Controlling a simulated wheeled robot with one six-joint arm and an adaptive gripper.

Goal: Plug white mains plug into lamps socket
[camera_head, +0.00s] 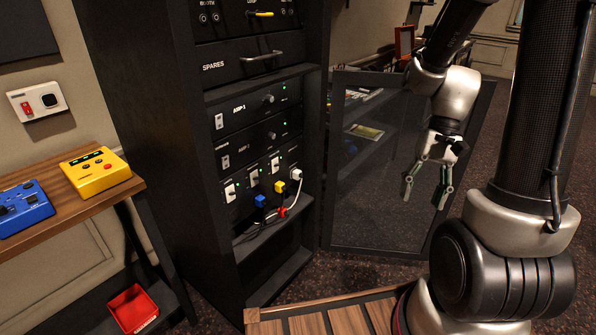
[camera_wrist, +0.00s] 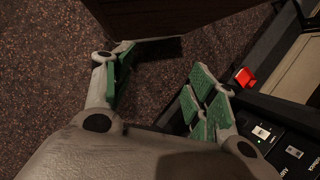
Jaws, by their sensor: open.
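The white plug (camera_head: 296,174) is at the right end of the lowest panel in the black rack, with a white cable hanging from it. I cannot tell if it is seated in a socket. A yellow plug (camera_head: 280,187) and a blue plug (camera_head: 260,200) are to its left. My gripper (camera_head: 425,196) is open and empty, pointing down, right of the rack and apart from the plugs. Its green-padded fingers (camera_wrist: 160,82) show spread in the wrist view.
The rack's mesh door (camera_head: 385,215) stands open behind my gripper. A red piece (camera_head: 281,211) is by the cables above the rack's shelf. A wooden slatted surface (camera_head: 320,318) is in front. A desk with yellow (camera_head: 95,172) and blue boxes is left; a red bin (camera_head: 133,308) is below.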

